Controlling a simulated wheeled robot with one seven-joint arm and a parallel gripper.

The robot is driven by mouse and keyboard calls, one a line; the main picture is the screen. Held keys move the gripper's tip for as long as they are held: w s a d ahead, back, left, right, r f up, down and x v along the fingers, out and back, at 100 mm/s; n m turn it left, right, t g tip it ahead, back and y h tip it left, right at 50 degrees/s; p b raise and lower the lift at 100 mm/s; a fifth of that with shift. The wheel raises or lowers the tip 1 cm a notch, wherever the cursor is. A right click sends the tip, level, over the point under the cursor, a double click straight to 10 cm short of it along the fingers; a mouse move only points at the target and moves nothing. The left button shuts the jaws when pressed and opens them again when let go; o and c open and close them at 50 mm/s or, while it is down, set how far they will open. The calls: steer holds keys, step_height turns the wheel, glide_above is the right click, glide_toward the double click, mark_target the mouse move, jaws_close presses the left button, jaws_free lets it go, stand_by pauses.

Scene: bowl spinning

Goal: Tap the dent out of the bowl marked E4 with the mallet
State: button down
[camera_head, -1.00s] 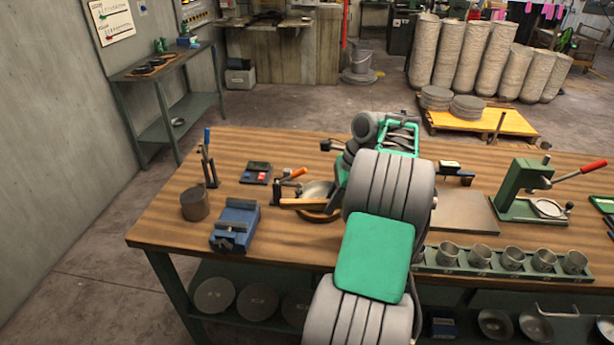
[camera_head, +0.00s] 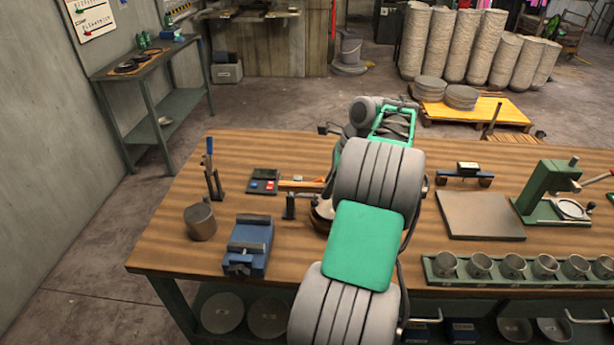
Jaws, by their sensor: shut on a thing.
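A wooden mallet (camera_head: 302,186) shows in part, sticking out level to the left from behind my arm, above the table. My gripper (camera_head: 328,186) is almost wholly hidden behind my own arm; only a sliver shows, shut on the mallet. A bowl (camera_head: 321,217) sits on the table below it, with only its left edge showing beside my arm. Its marking and its dent are hidden. I cannot tell whether the mallet touches the bowl.
A dark upright clamp (camera_head: 290,207) stands just left of the bowl. A flat plate (camera_head: 480,215), a green press (camera_head: 545,190) and a rack of cups (camera_head: 510,272) are right.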

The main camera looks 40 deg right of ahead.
steer(key=shift+w+d, duration=0.15)
steer(key=shift+w, duration=0.25)
steer(key=shift+s+r, duration=0.1)
steer(key=shift+w+a+p, duration=0.5)
steer(key=shift+w+a, duration=0.05)
